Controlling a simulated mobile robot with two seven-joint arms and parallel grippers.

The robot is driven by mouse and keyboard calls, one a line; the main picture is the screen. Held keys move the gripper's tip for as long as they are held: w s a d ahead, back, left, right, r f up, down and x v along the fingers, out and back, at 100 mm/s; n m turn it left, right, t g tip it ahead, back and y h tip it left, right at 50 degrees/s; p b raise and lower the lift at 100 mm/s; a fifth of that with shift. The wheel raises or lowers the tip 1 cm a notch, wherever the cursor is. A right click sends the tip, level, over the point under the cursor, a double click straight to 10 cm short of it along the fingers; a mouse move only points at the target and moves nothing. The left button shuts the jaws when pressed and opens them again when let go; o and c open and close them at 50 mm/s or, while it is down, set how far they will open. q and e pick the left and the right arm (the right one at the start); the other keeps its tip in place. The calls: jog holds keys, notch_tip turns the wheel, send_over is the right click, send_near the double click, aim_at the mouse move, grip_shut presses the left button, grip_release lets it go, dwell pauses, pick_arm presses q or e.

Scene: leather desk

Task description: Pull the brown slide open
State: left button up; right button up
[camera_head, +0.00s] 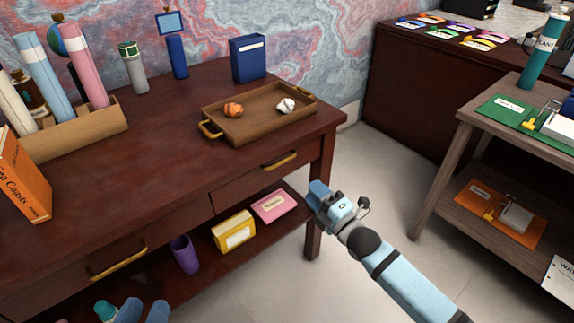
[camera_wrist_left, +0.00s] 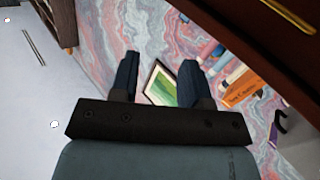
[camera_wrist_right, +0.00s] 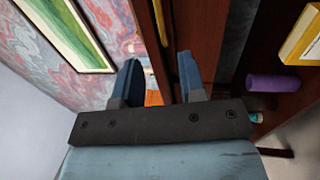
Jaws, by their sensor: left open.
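The dark brown desk has two drawers, which look closed: a left drawer (camera_head: 165,243) with a gold handle (camera_head: 118,262) and a right drawer (camera_head: 240,181) with a gold handle (camera_head: 281,161). I cannot tell which is the brown slide. My left gripper (camera_head: 143,307) is at the bottom edge of the head view, below the left handle and apart from it. Its fingers are open and empty in the left wrist view (camera_wrist_left: 158,75). My right gripper (camera_head: 318,193) is by the desk's right front leg, below the right handle. Its fingers stand apart and empty in the right wrist view (camera_wrist_right: 160,78).
A brown tray (camera_head: 208,113) with two crumpled balls stands on the desk. The lower shelf holds a purple cup (camera_head: 185,254), a yellow box (camera_head: 234,231) and a pink item (camera_head: 275,206). A side table (camera_head: 468,117) stands at right, with clear floor between.

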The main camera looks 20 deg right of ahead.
pick_arm(q)
jog(key=shift+t+h, duration=0.8)
jog(key=shift+t, duration=0.1)
jog(key=shift+s+d+r+b, duration=0.1)
jog(key=shift+d+r+b, duration=0.25)
jog(key=shift+r, duration=0.3)
jog(key=shift+s+d+r+b, duration=0.1)
jog(key=shift+r+b, duration=0.35)
jog(key=shift+r, duration=0.15)
jog(key=shift+d+r+b, duration=0.25)
jog(key=shift+r+b, duration=0.15)
jog(key=shift+r, duration=0.25)
pick_arm(e)
jog(key=x, duration=1.1)
jog(key=shift+a, duration=0.15)
jog(key=shift+w+r, duration=0.1)
grip_shut()
